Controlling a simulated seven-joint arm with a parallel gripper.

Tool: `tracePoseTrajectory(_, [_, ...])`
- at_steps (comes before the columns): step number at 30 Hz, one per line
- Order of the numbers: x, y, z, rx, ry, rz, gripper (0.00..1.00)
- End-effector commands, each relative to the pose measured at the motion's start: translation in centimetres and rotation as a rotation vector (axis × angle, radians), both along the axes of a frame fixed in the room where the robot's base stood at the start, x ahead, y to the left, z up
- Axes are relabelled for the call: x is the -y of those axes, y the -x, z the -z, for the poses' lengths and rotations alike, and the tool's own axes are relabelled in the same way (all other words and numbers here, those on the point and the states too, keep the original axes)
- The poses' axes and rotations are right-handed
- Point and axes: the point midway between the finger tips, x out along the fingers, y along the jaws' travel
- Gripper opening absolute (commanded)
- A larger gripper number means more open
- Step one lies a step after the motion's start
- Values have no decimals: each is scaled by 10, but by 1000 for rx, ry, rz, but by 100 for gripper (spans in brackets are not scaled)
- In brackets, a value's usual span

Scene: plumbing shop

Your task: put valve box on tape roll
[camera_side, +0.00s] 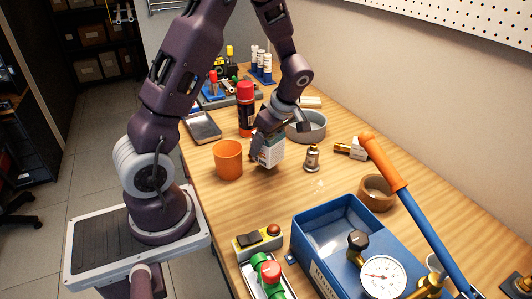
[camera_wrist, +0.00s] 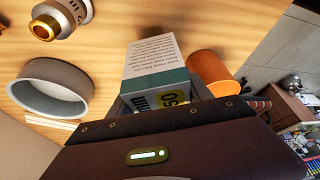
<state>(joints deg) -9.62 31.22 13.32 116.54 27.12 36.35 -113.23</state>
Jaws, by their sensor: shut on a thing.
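The valve box (camera_side: 271,153) is a small white and teal carton in the middle of the side view. My gripper (camera_side: 266,139) is shut on it from above. The box is upright or slightly tilted, close over the table; I cannot tell if it touches. In the wrist view the box (camera_wrist: 152,60) shows a printed white face and a teal band, its near end partly hidden by my gripper. The tape roll (camera_side: 364,194) is the brown ring on the table to the right of the box, apart from it, with its opening upward.
An orange cup (camera_side: 228,160) stands close left of the box. A brass and silver fitting (camera_side: 312,158) stands just right. A grey round dish (camera_side: 318,133) is behind. A blue bin (camera_side: 345,222) and an orange-handled tool (camera_side: 384,160) lie near the tape roll.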

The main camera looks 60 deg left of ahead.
Motion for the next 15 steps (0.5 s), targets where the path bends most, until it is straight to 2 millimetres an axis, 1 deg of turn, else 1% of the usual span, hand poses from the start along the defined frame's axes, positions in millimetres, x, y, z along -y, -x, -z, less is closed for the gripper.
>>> tracePoseTrajectory(1, [0, -1, -14, 9, -1, 0, 6])
tracePoseTrajectory(3, [0, -2, -32, 7, -2, 0, 6])
tracePoseTrajectory(6, [0, -1, -51, 6, -1, 1, 6])
tracePoseTrajectory(10, [0, 0, -63, 1, 1, 0, 6])
tracePoseTrajectory(13, [1, -1, -64, 1, 1, 10, 6])
tracePoseTrajectory(15, [5, -8, -64, 0, 1, 57, 6])
